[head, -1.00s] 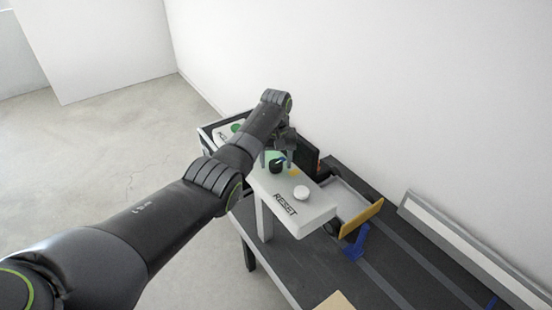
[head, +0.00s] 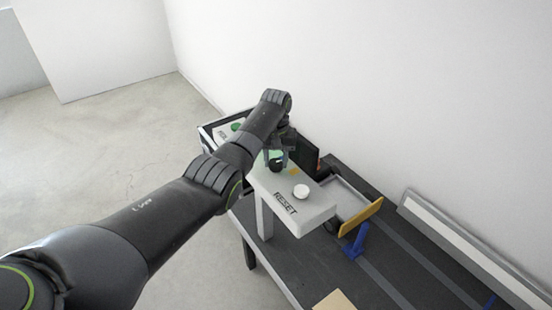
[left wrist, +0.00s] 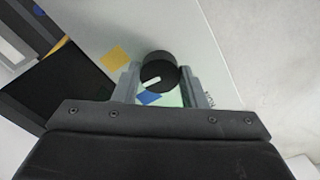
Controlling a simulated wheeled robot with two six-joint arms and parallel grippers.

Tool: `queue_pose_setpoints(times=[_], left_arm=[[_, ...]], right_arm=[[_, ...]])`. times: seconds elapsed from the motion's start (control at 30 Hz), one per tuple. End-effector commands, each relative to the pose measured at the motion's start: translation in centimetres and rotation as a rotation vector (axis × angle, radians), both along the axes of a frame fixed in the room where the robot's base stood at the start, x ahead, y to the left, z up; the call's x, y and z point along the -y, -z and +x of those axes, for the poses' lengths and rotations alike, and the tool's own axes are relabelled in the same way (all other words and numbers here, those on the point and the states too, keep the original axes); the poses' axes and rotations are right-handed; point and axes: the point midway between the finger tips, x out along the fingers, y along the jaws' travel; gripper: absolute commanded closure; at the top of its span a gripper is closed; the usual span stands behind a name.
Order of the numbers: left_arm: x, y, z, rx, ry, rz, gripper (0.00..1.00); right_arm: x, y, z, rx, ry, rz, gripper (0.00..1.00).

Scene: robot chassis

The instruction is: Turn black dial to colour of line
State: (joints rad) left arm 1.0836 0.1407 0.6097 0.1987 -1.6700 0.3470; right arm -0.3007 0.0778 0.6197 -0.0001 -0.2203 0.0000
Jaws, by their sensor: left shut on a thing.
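The black dial (head: 276,165) stands on the white console panel (head: 318,206). In the left wrist view the dial (left wrist: 158,68) sits between the two fingers, with a white mark on its face pointing to the lower left. My left gripper (head: 277,157) reaches down over the panel and is shut on the dial. A yellow patch (left wrist: 114,58) lies left of the dial in the wrist view, a blue patch (left wrist: 150,97) lies just below it, and a pale green area (left wrist: 172,98) is beside the blue. The yellow patch also shows in the head view (head: 294,171). My right gripper is out of view.
A white button (head: 301,191) sits by the RESET label on the panel. A dark table (head: 300,268) with grey strips lies below, carrying a blue piece (head: 356,243) and a yellow-orange plate (head: 361,218). A green button (head: 236,127) is at the far end. A wall rises behind.

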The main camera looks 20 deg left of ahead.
Motion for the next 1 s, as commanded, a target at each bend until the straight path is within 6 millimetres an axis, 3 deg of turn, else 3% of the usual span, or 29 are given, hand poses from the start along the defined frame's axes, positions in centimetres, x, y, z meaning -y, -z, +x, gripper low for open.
queue_pose_setpoints(times=[0.6, 1.0], left_arm=[[0.0, -0.2, 0.1, 0.001, 0.487, 0.001, 0.85], [0.0, -0.2, 0.1, 0.004, 0.669, 0.001, 0.85]], right_arm=[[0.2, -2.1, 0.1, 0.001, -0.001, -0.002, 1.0], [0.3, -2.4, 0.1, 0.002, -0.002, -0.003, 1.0]])
